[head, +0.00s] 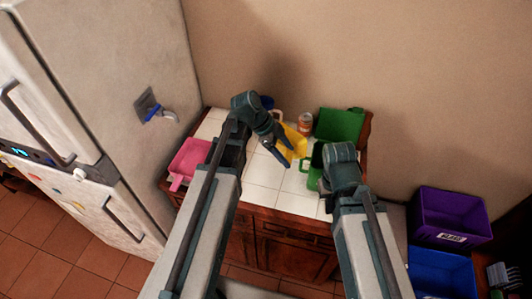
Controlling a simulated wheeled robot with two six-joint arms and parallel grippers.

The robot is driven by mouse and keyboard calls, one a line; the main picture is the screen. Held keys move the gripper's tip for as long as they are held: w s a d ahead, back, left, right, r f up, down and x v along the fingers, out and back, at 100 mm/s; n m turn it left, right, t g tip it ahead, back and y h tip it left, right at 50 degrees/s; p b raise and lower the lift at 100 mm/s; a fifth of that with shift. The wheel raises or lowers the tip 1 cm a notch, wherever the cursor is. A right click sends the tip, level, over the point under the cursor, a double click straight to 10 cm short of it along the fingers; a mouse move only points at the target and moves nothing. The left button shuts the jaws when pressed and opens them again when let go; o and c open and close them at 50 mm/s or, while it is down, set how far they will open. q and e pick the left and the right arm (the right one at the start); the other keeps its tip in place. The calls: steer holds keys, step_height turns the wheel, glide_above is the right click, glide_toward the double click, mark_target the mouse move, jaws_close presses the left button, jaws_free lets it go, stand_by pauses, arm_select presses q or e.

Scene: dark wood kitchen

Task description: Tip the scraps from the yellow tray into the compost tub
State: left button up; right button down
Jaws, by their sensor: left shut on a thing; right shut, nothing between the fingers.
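The yellow tray (294,140) is tilted above the white tiled counter, with its inside and any scraps not clear to see. My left gripper (279,138) is shut on its left side. A green container (339,124) stands at the back right of the counter, just right of the tray. Another green thing with a handle (304,166) is partly hidden behind my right arm. I cannot tell which green one is the compost tub. My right gripper (324,184) is shut and empty over the counter's right part, its fingers mostly hidden by its wrist.
A pink tray (188,160) lies at the counter's left edge. Purple (452,212) and blue (440,272) bins stand at right. The fridge (95,110) is at left. The front middle tiles are clear.

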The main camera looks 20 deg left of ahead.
arm_select(q)
steer(key=d+r+h+p, duration=0.1)
steer(key=d+r+h, duration=0.2)
steer(key=d+r, duration=0.2)
steer(key=d+r+h+p, duration=0.2)
steer(key=d+r+h, duration=0.2)
steer(key=r, duration=0.5)
steer(key=shift+s+d+m+g, duration=0.2)
steer(key=shift+d+m+g, duration=0.1)
steer(key=shift+d+m, duration=0.1)
steer(key=shift+f, duration=0.1)
step_height(320, 180, down, 10)
steer(key=b, duration=1)
steer(key=shift+f, duration=0.2)
